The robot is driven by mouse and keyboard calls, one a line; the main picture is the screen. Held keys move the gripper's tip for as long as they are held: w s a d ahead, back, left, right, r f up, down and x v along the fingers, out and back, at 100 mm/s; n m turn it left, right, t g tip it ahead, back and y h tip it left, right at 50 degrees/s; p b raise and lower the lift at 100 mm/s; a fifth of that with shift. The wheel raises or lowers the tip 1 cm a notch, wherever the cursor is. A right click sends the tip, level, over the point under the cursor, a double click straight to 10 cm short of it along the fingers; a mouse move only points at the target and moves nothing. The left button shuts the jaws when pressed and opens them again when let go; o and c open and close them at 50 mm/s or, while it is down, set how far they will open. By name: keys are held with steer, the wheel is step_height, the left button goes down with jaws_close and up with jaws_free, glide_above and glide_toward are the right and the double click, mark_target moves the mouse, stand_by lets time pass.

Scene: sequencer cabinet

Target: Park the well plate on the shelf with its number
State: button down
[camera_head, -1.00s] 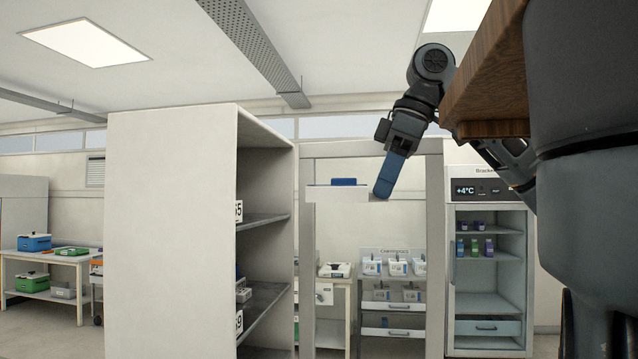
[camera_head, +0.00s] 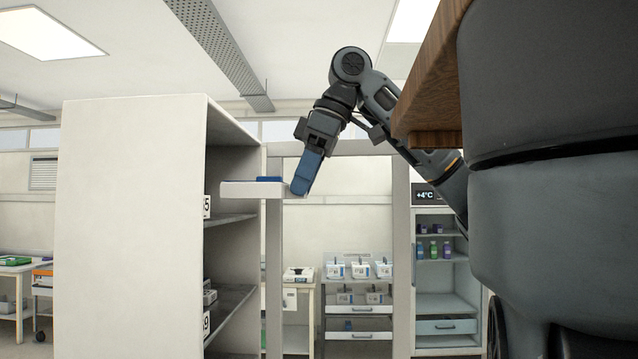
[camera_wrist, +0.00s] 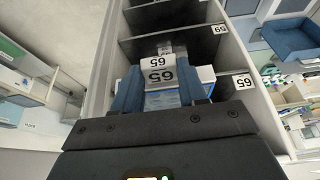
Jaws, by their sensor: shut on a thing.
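My gripper (camera_head: 305,178) is shut on the well plate (camera_head: 250,189), a flat white slab with a blue part on top. In the wrist view the plate (camera_wrist: 163,98) is between the blue fingers (camera_wrist: 160,92), and its label reads 65, upside down. The plate is held level at the open side of the white cabinet (camera_head: 130,220), above the shelf labelled 65 (camera_head: 230,219). That label (camera_wrist: 243,83) also shows right of the plate in the wrist view. I cannot tell how far the plate reaches inside.
A lower shelf (camera_head: 232,305) has a label that looks like 69 (camera_wrist: 219,29) and carries a small pale item (camera_head: 209,293). A grey post (camera_head: 274,260) stands close right of the cabinet. A fridge (camera_head: 445,300) and a rack of white bins (camera_head: 358,310) are behind.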

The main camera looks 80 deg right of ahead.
mark_target(265, 195)
steer(key=shift+w+a+b, duration=0.15)
steer(key=shift+w+b, duration=0.05)
steer(key=shift+w, duration=1.55)
steer(key=shift+w+a+b, duration=0.15)
steer(key=shift+w+b, duration=0.05)
steer(key=shift+w, duration=1.5)
steer(key=shift+f+b, duration=0.3)
steer(key=shift+f, duration=0.65)
steer(key=shift+f, duration=0.55)
steer(key=c, duration=0.5)
jaws_free()
steer(key=shift+c, duration=0.2)
steer(key=shift+s+r, duration=0.1)
steer(key=v, duration=0.7)
steer(key=shift+s+r, duration=0.1)
steer(key=shift+r, duration=0.2)
